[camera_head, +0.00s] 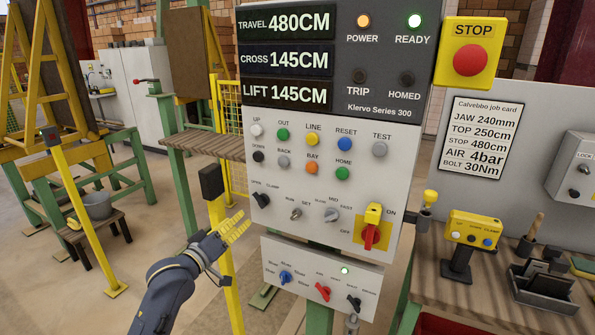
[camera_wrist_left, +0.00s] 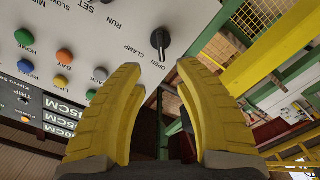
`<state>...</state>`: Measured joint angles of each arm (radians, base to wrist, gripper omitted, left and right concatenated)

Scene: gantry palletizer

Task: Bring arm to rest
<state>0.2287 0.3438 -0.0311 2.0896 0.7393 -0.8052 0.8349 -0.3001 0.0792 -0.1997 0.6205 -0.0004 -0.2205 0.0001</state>
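My left arm comes in from the bottom left in the head view. Its gripper (camera_head: 239,222) has yellow ridged fingers and is in front of a yellow post, at the left edge of the grey control panel (camera_head: 330,187). In the left wrist view the gripper (camera_wrist_left: 160,72) is open, its two fingers apart with nothing between them. The black OPEN/CLAMP knob (camera_wrist_left: 160,40) shows just beyond the fingertips; whether they touch the panel I cannot tell. The same knob shows in the head view (camera_head: 261,199), above the gripper. My right gripper is not in view.
A red STOP button (camera_head: 470,59) is at the panel's upper right. A lower knob box (camera_head: 320,276) hangs below the panel. A workbench (camera_head: 470,285) with a small yellow button box (camera_head: 474,229) stands at right. Open floor lies left of my arm.

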